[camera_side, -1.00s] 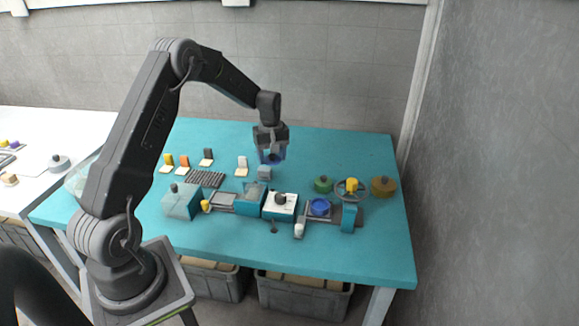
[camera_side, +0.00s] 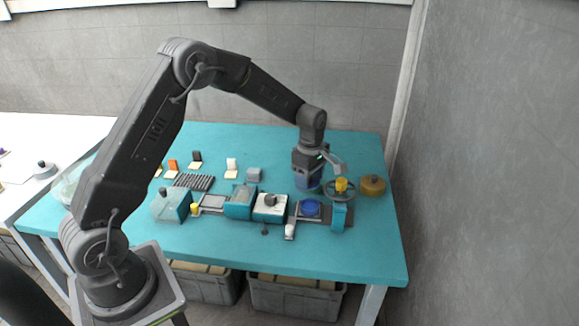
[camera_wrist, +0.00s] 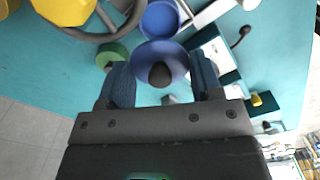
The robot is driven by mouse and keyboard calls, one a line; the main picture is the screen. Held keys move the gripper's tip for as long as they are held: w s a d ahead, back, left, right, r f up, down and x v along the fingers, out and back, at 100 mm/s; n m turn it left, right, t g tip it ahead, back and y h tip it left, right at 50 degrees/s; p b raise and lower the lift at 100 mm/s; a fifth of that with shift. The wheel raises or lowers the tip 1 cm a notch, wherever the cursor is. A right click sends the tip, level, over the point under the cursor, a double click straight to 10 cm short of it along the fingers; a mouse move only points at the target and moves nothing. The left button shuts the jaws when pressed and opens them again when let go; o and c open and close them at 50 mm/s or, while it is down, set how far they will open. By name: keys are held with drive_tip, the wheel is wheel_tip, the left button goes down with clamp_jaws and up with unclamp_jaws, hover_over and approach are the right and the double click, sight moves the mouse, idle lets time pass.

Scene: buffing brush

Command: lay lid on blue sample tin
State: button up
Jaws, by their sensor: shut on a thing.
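My gripper (camera_wrist: 162,75) is shut on the blue lid (camera_wrist: 168,48), a round disc with a dark knob, held between the two fingers by its sides. In the side view my gripper (camera_side: 308,180) points down over the table, behind the blue sample tin. The lid is hard to make out there among the fingers. The blue sample tin (camera_side: 310,207) sits on the fixture on the table, in front of the gripper. In the wrist view the tin (camera_wrist: 160,18) shows just beyond the lid, partly covered by it. The lid is apart from the fixture, in the air.
A brown-yellow round piece (camera_side: 372,187) lies farther right. A green round piece (camera_wrist: 112,54) is near the left finger. A white-topped block (camera_side: 270,207) stands left of the tin.

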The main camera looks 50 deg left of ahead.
sight(309, 200)
drive_tip(key=shift+d+f, duration=0.3)
drive_tip(key=shift+d, duration=0.05)
drive_tip(key=shift+f, duration=2.75)
drive_tip(key=shift+f, duration=0.25)
drive_tip(key=shift+s+f, duration=0.2)
drive_tip(key=shift+f, duration=0.15)
drive_tip(key=o, duration=1.2)
drive_tip(key=shift+w+r, duration=0.15)
drive_tip(key=shift+r, duration=3.55)
